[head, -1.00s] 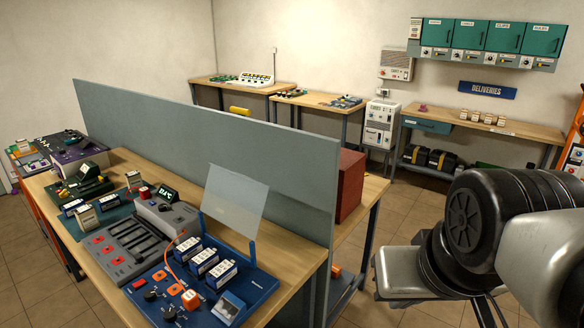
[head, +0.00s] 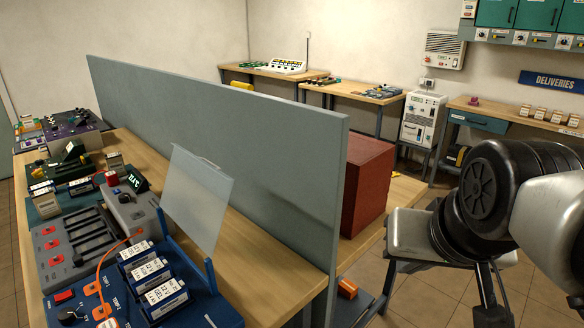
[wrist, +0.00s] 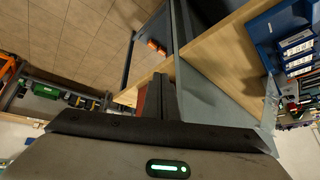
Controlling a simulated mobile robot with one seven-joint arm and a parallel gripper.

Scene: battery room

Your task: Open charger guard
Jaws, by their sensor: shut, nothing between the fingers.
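The blue charger (head: 205,312) stands at the near end of the wooden bench, holding several white-labelled battery packs (head: 150,270). A clear guard panel (head: 197,205) stands raised and tilted above its far side, between blue uprights. In the wrist view the blue charger (wrist: 265,35) with its packs shows at the upper right edge. My gripper (wrist: 168,97) shows there as dark shut fingers with nothing between them, well apart from the charger. In the head view my arm is at the right; the fingertips are not visible there.
A tall grey divider (head: 225,165) runs along the bench behind the charger. A red box (head: 367,185) stands beyond it. A grey charging unit (head: 75,245) sits left of the charger. An orange item (head: 347,288) lies on a low shelf.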

